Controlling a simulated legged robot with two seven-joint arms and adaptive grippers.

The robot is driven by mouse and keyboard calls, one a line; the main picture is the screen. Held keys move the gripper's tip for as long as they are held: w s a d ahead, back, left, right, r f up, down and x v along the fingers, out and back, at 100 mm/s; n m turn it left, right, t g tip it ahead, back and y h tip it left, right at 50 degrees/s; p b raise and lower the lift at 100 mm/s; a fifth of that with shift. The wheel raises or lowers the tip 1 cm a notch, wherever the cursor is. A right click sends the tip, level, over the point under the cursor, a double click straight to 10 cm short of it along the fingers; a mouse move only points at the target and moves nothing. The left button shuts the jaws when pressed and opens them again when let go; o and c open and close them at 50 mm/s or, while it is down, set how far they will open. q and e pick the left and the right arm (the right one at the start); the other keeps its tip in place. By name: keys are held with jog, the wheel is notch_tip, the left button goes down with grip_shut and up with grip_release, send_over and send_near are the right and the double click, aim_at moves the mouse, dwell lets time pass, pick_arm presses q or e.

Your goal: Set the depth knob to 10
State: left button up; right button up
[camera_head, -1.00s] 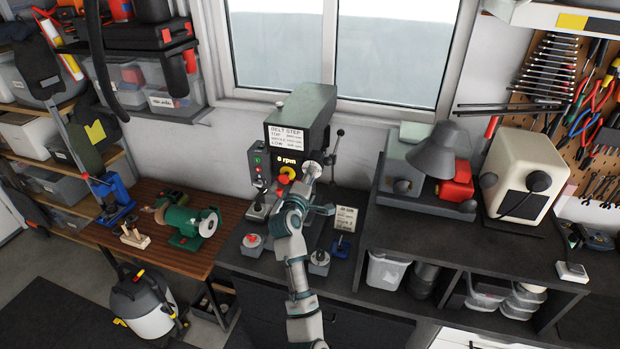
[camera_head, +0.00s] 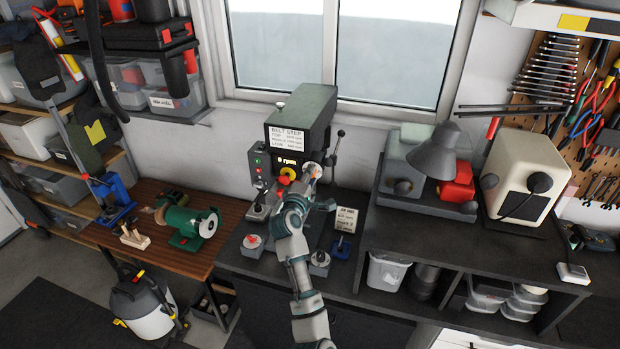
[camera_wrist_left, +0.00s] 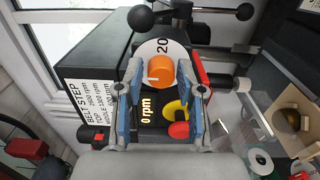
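The drill press (camera_head: 300,118) stands on the workbench below the window, with a "0 rpm" display on its front. In the left wrist view an orange knob (camera_wrist_left: 161,73) with a white mark sits on a white dial (camera_wrist_left: 176,50); the figure "20" shows on the dial, its other figures are hidden or unreadable. My left gripper (camera_wrist_left: 160,84) is open, with one blue finger on each side of the knob and a visible gap at both sides. In the head view this gripper (camera_head: 313,172) is at the press's front, and the knob is mostly covered. My right gripper is not in view.
A red button on a yellow base (camera_wrist_left: 179,122) lies close below the knob, near the right finger. The press's lever with a black ball (camera_head: 340,133) sticks out at the right. A blue-based fixture (camera_head: 341,246) stands on the bench right of my arm.

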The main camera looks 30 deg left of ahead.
pick_arm(q)
jog(key=shift+o, duration=0.6)
jog(key=shift+w+f, duration=0.1)
jog(key=shift+f, duration=0.05)
jog(key=v, duration=1.2)
jog(key=shift+w, duration=0.1)
